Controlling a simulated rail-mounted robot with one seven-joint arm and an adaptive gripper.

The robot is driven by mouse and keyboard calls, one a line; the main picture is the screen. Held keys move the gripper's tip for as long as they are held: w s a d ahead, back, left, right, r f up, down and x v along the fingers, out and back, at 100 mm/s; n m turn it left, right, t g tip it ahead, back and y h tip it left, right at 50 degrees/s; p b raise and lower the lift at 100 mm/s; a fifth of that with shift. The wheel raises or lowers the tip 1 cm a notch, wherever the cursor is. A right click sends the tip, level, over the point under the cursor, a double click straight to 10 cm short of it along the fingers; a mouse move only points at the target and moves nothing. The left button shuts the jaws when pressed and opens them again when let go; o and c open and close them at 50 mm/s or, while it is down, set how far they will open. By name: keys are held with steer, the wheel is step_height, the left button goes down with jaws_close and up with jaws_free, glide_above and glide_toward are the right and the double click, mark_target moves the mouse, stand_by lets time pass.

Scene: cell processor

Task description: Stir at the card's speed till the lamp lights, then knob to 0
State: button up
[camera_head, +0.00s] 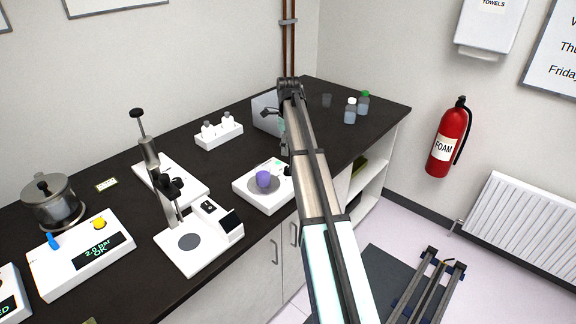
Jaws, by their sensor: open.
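The white stirrer (252,196) stands on the dark bench near its front edge, left of my arm. A purple vessel (263,179) sits on its round grey plate. A small green patch shows at the stirrer's back; I cannot tell whether it is a lit lamp. My gripper (287,169) is at the stirrer's right side, mostly hidden by my arm, with small dark parts showing. It is open; contact with the knob cannot be told. The knob is not clearly visible. A small pale card (106,184) lies at the back left, its writing too small to read.
A microscope-like stand (190,250) is left of the stirrer. A pressure unit (82,255) reads "2.0 bar OK" beside a metal pot (53,203). A bottle rack (219,135), a grey panel (266,107) and two bottles (350,112) (363,102) stand behind.

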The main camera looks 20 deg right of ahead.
mark_target(288, 168)
step_height(288, 168, down, 10)
steer(key=p, duration=0.2)
steer(key=shift+p, duration=0.35)
jaws_close()
